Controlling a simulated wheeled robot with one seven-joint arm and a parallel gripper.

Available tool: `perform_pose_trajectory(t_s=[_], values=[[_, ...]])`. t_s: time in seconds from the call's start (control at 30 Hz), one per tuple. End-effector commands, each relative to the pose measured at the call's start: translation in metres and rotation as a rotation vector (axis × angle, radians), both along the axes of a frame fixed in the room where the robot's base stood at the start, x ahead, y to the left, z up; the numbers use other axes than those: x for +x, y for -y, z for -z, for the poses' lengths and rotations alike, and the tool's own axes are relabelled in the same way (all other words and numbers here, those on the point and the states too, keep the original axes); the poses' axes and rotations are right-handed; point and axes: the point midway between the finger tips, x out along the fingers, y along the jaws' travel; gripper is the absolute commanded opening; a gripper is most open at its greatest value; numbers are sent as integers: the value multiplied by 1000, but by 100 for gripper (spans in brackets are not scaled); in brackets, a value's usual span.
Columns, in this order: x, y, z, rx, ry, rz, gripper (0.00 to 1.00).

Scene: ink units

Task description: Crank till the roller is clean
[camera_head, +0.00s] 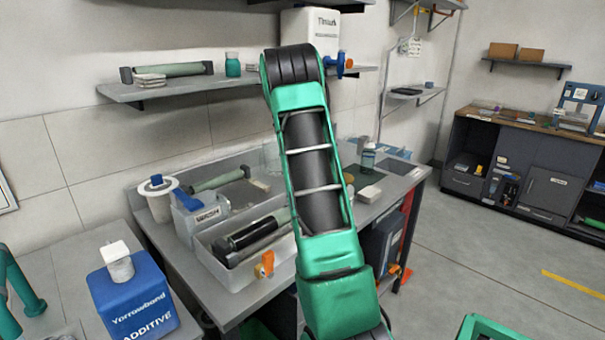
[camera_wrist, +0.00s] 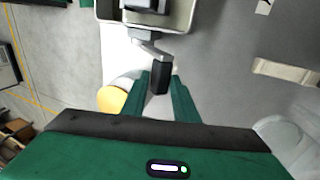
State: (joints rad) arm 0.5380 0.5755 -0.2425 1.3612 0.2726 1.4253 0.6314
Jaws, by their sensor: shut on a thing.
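In the wrist view, my gripper (camera_wrist: 161,88) has its two green fingers on either side of the black grip (camera_wrist: 160,75) of a crank, and is shut on it. The grey crank arm (camera_wrist: 150,48) runs up to a pale tray (camera_wrist: 183,20) with a dark part inside, cut off by the picture's top edge. In the head view, a black roller (camera_head: 252,233) lies in a white tray (camera_head: 222,270) on the bench. My arm hides part of the bench there, and my gripper does not show. How clean the roller is cannot be told.
A blue additive container (camera_head: 133,298) stands at the front left. A shelf (camera_head: 165,90) holds another roller. Open floor (camera_head: 450,240) lies to the right.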

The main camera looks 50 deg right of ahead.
Motion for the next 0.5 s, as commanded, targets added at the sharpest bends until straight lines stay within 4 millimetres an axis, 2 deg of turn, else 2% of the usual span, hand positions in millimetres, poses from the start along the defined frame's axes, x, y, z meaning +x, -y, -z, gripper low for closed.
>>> perform_pose_trajectory(t_s=[0.03, 0.5], values=[[0, 2, 5, 0, -4, 2, 0], [1, 0, 10, 5, -9, 1, 0]])
